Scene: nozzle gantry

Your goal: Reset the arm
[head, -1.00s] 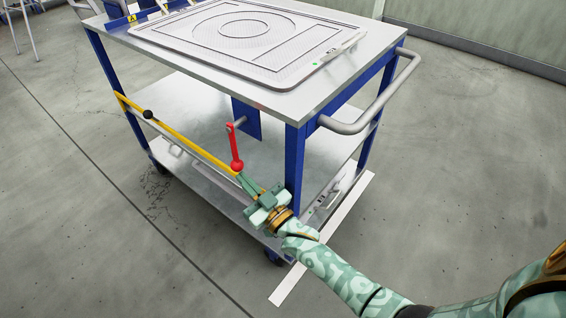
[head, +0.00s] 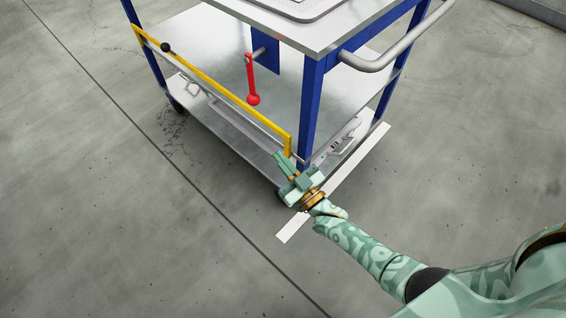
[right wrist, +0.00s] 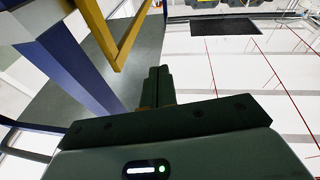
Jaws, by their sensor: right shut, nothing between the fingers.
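My right gripper (head: 281,160) is shut and empty, in front of the cart's near corner. Its closed fingers (right wrist: 155,88) point away in the right wrist view. A yellow bar (head: 215,88) with a black knob (head: 166,47) runs along the cart's side; its bent right end is just above the gripper in the picture. Whether they touch I cannot tell. The yellow bar also shows in the right wrist view (right wrist: 131,38). A red lever (head: 250,78) with a ball end hangs down behind the bar, apart from the gripper. My left gripper is out of view.
The cart has a metal top (head: 290,37), a lower shelf (head: 200,38) and blue legs (head: 311,105). A grey handle (head: 400,52) sticks out on the right. A white strip (head: 350,175) lies on the floor below. The floor at left is clear.

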